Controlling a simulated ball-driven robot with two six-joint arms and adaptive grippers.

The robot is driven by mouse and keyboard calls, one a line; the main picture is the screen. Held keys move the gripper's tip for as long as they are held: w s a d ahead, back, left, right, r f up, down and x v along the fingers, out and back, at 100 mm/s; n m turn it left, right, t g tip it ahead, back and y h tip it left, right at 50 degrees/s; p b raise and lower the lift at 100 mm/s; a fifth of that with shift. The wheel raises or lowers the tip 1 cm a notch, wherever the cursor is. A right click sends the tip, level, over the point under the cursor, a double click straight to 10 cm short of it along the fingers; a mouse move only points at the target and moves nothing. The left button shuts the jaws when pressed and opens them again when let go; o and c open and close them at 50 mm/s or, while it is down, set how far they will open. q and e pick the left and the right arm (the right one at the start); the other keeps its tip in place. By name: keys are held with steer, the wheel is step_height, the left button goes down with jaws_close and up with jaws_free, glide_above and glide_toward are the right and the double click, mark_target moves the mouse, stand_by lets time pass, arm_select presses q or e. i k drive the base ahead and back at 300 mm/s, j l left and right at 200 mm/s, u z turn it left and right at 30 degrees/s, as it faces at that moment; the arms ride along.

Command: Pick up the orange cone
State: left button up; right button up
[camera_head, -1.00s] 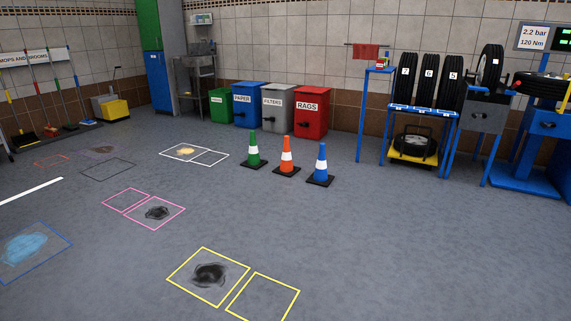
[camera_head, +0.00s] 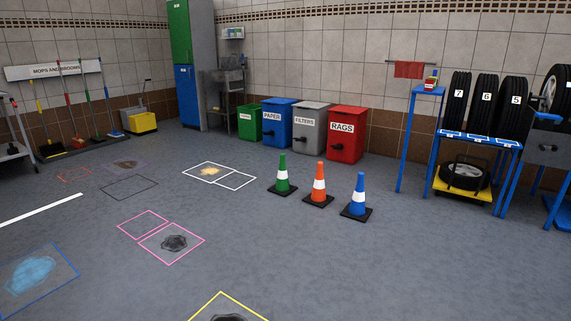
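The orange cone (camera_head: 319,184) stands upright on the grey floor. It has a white band and a dark square base. It is the middle one of three cones in a row, with a green cone (camera_head: 282,176) to its left and a blue cone (camera_head: 358,198) to its right. The cones stand apart from each other. Neither of my grippers shows in the head view.
Behind the cones stand the green bin, blue PAPER bin (camera_head: 278,124), grey FILTERS bin and red RAGS bin (camera_head: 346,136). A blue tyre rack (camera_head: 480,143) stands at right. Outlined squares with stains, including a pink pair (camera_head: 163,237), mark the floor. Floor before the cones is clear.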

mark_target(319, 198)
steer(key=i, duration=2.55)
steer(key=i+j+z, duration=0.1)
steer(key=i, duration=1.2)
steer(key=i+j, duration=0.15)
steer(key=i, duration=1.1)
